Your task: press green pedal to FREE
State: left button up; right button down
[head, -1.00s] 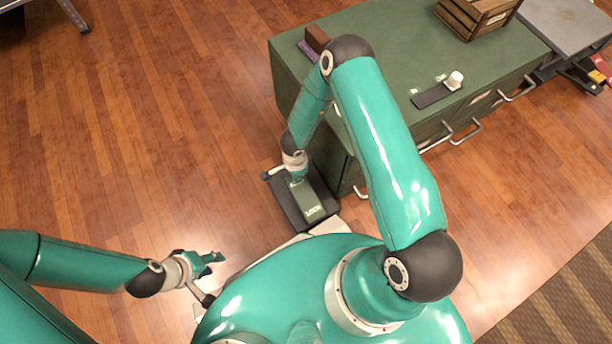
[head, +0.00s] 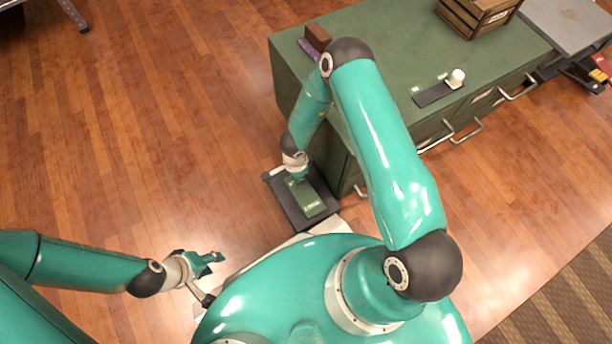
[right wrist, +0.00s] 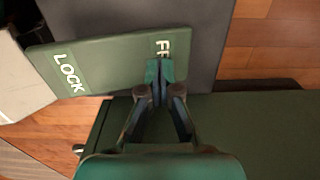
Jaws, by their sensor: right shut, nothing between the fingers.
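The green pedal (head: 308,198) sits on a dark base plate (head: 283,208) on the floor, beside the green cabinet. In the right wrist view the pedal (right wrist: 110,68) has the word LOCK at its left end and a partly hidden word starting with F at its right end. My right gripper (right wrist: 160,75) is shut and empty, its fingertips at the F-marked end, covering part of that word; they appear to touch the pedal. My left gripper (head: 214,257) is off to the left above my base, away from the pedal; its finger gap is unclear.
The green cabinet (head: 400,40) stands right of the pedal, with bar handles on its front. On its top are a wooden crate (head: 475,14), a brown block (head: 318,37) and a dark strip with a white knob (head: 457,77).

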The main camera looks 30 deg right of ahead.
notch_tip(320, 180, up, 8)
jog(key=p, duration=0.7)
jog(key=shift+r+p, duration=0.25)
jog(key=shift+p, duration=0.15)
